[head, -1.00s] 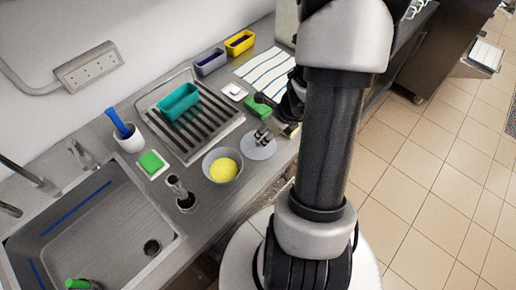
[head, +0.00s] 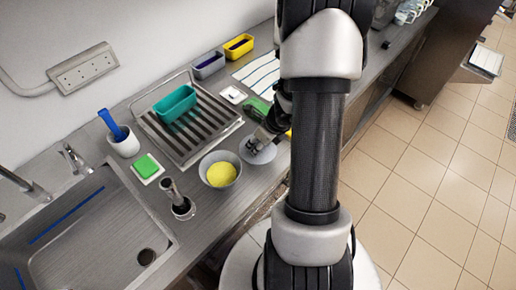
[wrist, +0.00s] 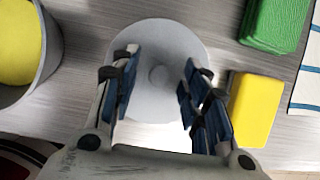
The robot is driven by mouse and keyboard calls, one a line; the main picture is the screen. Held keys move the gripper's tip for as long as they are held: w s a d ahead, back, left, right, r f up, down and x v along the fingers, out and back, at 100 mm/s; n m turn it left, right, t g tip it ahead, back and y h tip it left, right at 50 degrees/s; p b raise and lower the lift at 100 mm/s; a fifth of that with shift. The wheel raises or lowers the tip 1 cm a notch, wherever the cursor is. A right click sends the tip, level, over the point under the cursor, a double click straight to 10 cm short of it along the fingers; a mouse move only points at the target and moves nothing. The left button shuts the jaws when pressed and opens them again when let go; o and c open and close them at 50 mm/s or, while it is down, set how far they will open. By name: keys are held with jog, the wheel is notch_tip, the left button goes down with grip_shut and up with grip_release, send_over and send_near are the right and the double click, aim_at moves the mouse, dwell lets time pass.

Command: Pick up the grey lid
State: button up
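The grey lid (wrist: 160,40) is a flat round disc with a small knob at its middle, lying on the steel counter. In the head view the lid (head: 264,154) is partly hidden by my gripper (head: 255,145). In the wrist view my gripper (wrist: 158,92) is open, its two fingers apart above the lid, one on each side of the knob. Nothing is between the fingers except the view of the lid and knob below. I cannot tell whether the fingertips touch the lid.
A grey bowl with yellow contents (head: 220,174) stands left of the lid. A ribbed drainer with a teal tub (head: 176,103) is behind. The sink (head: 95,240) is at left.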

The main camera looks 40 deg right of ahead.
grip_shut()
dwell(0.3)
jog(key=shift+r, duration=0.1)
